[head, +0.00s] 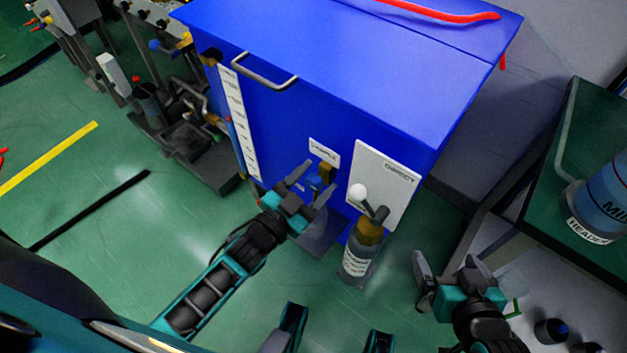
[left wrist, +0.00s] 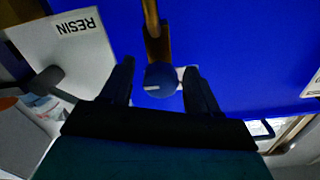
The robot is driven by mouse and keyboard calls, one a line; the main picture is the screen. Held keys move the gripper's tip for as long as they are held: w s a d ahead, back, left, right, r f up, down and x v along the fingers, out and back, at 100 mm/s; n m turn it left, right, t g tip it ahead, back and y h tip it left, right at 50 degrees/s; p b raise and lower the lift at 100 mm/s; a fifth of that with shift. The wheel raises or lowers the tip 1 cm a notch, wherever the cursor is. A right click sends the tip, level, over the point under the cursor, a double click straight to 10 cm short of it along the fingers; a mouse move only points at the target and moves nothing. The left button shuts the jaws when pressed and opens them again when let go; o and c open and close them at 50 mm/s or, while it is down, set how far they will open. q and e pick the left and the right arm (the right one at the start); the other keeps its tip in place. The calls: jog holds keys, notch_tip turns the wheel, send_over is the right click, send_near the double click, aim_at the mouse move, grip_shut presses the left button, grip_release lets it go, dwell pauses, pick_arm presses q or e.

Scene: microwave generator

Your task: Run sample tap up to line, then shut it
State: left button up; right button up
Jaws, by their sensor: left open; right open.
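The sample tap (head: 323,173), a brass fitting with a blue knob, is on the front of the blue cabinet (head: 330,60) under a small white label (head: 324,153). My left gripper (head: 312,184) is open at the tap. In the left wrist view the blue knob (left wrist: 162,78) sits between its open fingers (left wrist: 160,68), with no clear grip on it; the brass pipe (left wrist: 156,40) runs above. A grey ledge (head: 318,235) is below the tap, partly hidden by the gripper; I cannot make out a vessel or fill line there. My right gripper (head: 448,264) is open and empty, right of the bottle.
A white scale strip (head: 238,120) runs down the cabinet. A dark bench (head: 590,130) stands right.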

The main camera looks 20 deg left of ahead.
pick_arm(q)
jog(key=c, duration=1)
jog(key=shift+r+n+p, duration=0.25)
jog(key=shift+n+p, duration=0.45)
jog(key=shift+c, duration=0.2)
jog(key=shift+n+p, duration=0.35)
jog(key=shift+n, duration=0.25)
jog(key=shift+f+n, duration=0.1)
jog(key=shift+n, duration=0.7)
jog(key=o, duration=1)
jog(key=shift+f, duration=0.1)
jog(key=shift+o, duration=0.2)
